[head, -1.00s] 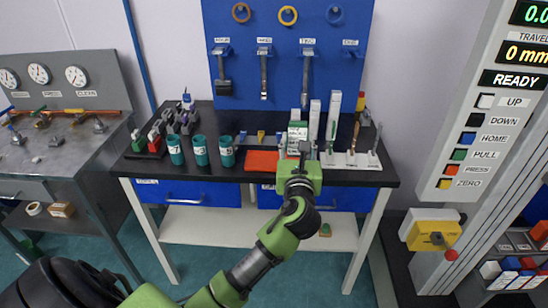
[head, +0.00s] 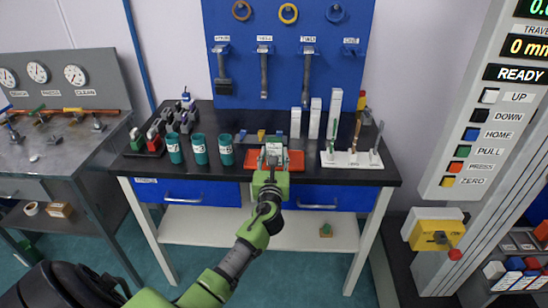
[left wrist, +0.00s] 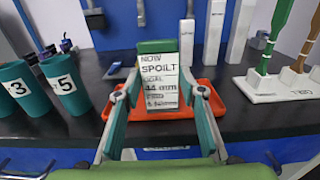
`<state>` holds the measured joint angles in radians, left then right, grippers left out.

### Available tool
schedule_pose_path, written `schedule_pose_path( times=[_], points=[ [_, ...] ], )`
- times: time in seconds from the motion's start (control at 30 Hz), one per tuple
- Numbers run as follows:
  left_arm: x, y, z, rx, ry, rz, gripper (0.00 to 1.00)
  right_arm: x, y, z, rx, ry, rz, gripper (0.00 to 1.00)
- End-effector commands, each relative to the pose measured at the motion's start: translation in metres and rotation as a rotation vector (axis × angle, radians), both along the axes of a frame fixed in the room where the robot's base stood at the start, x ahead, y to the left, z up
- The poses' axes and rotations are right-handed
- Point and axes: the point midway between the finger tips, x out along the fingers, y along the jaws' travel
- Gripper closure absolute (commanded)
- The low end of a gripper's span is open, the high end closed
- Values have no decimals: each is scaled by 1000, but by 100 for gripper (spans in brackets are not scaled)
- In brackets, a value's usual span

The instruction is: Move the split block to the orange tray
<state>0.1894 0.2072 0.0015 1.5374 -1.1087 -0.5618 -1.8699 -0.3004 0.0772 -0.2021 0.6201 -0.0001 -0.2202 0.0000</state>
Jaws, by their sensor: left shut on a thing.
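The block (head: 274,148), with a green top and a white label whose top lines seem to read "NOW SPOILT", is in my left gripper (head: 271,162). In the left wrist view the block (left wrist: 158,75) stands upright between the two fingers (left wrist: 158,100). The orange tray (head: 297,160) is on the dark bench top, under and around the block. It also shows in the left wrist view (left wrist: 212,103). I cannot tell whether the block's bottom touches the tray; the fingers and palm partly hide it. My right gripper is not in view.
Teal numbered cups (head: 199,149) stand left of the tray. White upright blocks (head: 314,119) stand behind and to its right. A white stand with brushes (head: 352,158) is at the right. Small yellow and blue pieces (head: 261,135) lie behind the tray.

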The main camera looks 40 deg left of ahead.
Motion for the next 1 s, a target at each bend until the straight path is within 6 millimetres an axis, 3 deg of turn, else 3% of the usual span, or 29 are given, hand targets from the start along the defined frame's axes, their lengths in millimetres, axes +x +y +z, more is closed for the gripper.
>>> schedule_pose_path(
  times=[0.33,0.37,0.4,0.83,1.0],
  points=[
    [0,0,-3,2,-1,0,88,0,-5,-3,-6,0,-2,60],
    [0,0,-3,1,0,0,58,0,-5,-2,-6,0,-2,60],
    [0,0,-2,1,0,0,48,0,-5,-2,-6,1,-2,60],
    [-1,-1,2,1,-1,-1,46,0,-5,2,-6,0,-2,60],
    [-22,-14,0,1,1,-3,46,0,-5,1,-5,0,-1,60]
  ],
)
